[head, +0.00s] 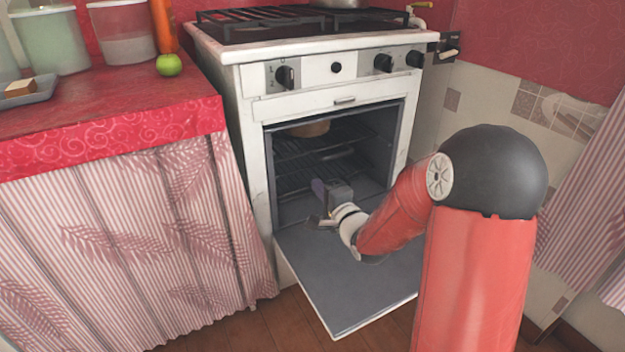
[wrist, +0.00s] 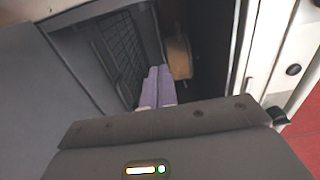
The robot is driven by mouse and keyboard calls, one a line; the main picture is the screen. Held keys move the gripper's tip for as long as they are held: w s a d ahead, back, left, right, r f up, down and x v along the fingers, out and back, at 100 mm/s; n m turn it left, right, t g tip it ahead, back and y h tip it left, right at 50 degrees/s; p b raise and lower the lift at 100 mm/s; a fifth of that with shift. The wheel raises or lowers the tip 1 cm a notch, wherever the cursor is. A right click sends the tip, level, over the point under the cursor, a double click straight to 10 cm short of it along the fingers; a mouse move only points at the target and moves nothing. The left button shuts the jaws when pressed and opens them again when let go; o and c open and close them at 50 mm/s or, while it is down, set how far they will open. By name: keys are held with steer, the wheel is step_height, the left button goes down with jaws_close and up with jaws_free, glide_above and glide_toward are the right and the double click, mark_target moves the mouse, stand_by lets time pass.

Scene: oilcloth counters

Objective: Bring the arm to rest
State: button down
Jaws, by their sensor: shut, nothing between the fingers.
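My arm reaches down over the lowered oven door (head: 345,290). My gripper (head: 319,188) is just above the door, in front of the oven opening, and holds nothing. In the wrist view its two purple fingers (wrist: 159,72) lie together, pointing toward the oven's inside.
The white oven (head: 258,150) stands open, with dark racks (head: 295,170) inside. A tan round object (head: 309,128) sits high inside it; it also shows in the wrist view (wrist: 178,58). A counter with a red cloth (head: 110,110) and a green apple (head: 169,65) is at left.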

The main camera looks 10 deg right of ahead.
steer(key=s+d+r+n+g+h+p, duration=0.25)
steer(key=s+r+n+g+p, duration=0.2)
steer(key=s+r, duration=0.4)
steer(key=s+d+r+n+g+h+p, duration=0.1)
steer(key=s+r+n+g+h+p, duration=0.35)
steer(key=s, duration=0.75)
steer(key=s+a+r+n+g+y, duration=0.1)
steer(key=s+n, duration=0.4)
steer(key=s, duration=0.8)
steer(key=shift+a+g+p, duration=0.15)
steer(key=shift+g+p, duration=0.15)
steer(key=shift+g, duration=0.5)
